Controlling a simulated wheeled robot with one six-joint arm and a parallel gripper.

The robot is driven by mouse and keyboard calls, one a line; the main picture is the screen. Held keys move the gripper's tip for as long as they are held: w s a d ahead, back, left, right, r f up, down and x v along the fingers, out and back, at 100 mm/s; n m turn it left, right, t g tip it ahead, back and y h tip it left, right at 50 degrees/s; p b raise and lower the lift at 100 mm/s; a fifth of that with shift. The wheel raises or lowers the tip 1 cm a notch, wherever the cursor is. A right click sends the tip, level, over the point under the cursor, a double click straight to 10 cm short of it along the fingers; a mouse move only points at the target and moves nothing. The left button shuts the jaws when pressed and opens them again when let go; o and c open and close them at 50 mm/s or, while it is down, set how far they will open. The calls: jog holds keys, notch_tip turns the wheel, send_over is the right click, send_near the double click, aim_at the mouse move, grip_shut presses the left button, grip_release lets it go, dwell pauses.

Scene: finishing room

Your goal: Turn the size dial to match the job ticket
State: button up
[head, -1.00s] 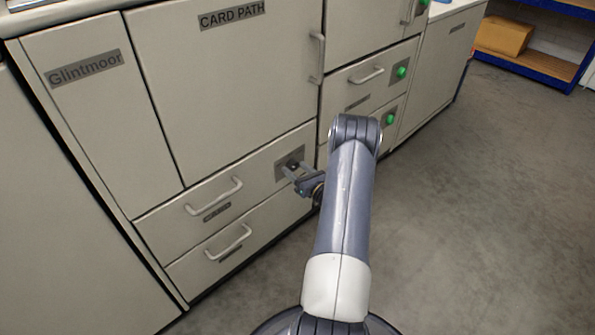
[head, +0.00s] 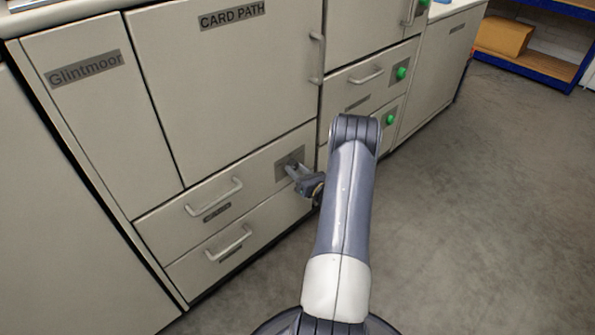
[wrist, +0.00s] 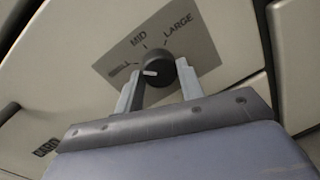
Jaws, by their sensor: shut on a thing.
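The size dial (wrist: 158,69) is a dark round knob on a grey plate (wrist: 205,50) marked MID and LARGE, with a partly hidden label at left that ends in "LL". Its white pointer line points left, towards that left label. My gripper (wrist: 158,82) is shut on the dial, one finger on each side of it. In the head view my gripper (head: 294,170) meets the grey plate (head: 283,173) on the upper drawer front and hides the dial. No job ticket can be made out in either view.
A drawer handle (head: 215,197) is left of the plate, with another handle (head: 230,243) below. The CARD PATH door (head: 225,90) is above. Green buttons (head: 401,73) sit on fronts to the right. Open floor (head: 480,220) lies at right.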

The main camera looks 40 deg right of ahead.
jog(key=m, duration=0.4)
jog(key=shift+r+m, duration=0.15)
jog(key=shift+m, duration=0.25)
jog(key=shift+m+g+y+p, duration=0.4)
jog(key=shift+m+p, duration=0.1)
jog(key=shift+m, duration=1.3)
jog(key=o, duration=1)
jog(key=s, duration=0.3)
jog(key=s+p, duration=0.1)
jog(key=s, duration=0.3)
jog(key=s+p, duration=0.1)
jog(key=s, duration=0.3)
jog(key=shift+d+r, duration=0.1)
jog(key=shift+r, duration=0.25)
jog(key=shift+w, duration=0.2)
